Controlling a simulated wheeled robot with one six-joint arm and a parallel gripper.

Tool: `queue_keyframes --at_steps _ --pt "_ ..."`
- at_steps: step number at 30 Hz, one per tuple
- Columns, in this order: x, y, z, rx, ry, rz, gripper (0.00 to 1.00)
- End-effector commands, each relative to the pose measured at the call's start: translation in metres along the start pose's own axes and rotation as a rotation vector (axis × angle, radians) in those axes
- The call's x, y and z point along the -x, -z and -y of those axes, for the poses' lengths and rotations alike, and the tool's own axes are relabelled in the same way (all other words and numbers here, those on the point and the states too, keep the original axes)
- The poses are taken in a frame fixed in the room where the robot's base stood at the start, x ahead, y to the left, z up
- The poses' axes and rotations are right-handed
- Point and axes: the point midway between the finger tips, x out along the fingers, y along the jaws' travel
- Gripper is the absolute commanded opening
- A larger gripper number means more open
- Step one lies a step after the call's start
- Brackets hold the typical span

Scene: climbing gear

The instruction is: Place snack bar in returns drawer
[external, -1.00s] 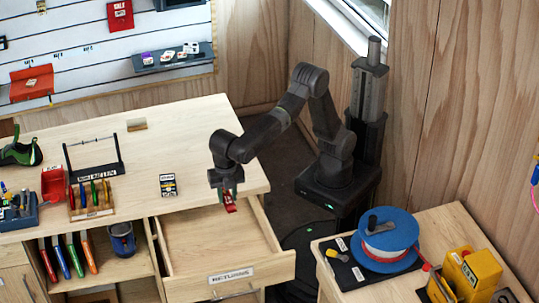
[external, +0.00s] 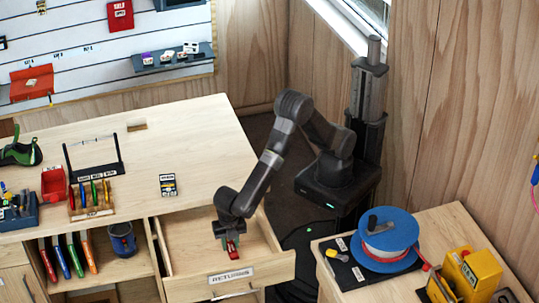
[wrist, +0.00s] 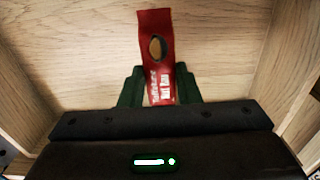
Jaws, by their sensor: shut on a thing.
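The snack bar (wrist: 156,50) is a red wrapper with an oval picture and white lettering. My gripper (wrist: 160,88) is shut on its lower part, one dark green finger on each side. In the external view my gripper (external: 231,243) points down inside the open returns drawer (external: 188,275), and the red snack bar (external: 232,252) shows at its fingertips. The drawer's wooden floor and side walls surround the bar in the wrist view. I cannot tell whether the bar touches the drawer floor.
A side table (external: 455,232) at right holds a blue reel (external: 385,230) and a yellow device (external: 470,275). The drawer looks otherwise empty.

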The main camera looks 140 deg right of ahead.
Motion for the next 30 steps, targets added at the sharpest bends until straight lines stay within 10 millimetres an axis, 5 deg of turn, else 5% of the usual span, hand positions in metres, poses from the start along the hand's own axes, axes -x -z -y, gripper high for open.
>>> queue_keyframes --at_steps 10,21,22,24,30 --pt "-0.038 0.0 0.001 0.0 0.003 0.002 0.07" --pt "-0.044 0.0 0.0 0.0 0.0 0.0 0.07" --pt "-0.043 0.0 0.0 0.0 0.0 0.0 0.34" --pt "-0.043 0.0 0.0 0.0 0.0 0.0 0.47" --pt "-0.043 0.0 0.0 0.0 0.0 0.0 0.51"
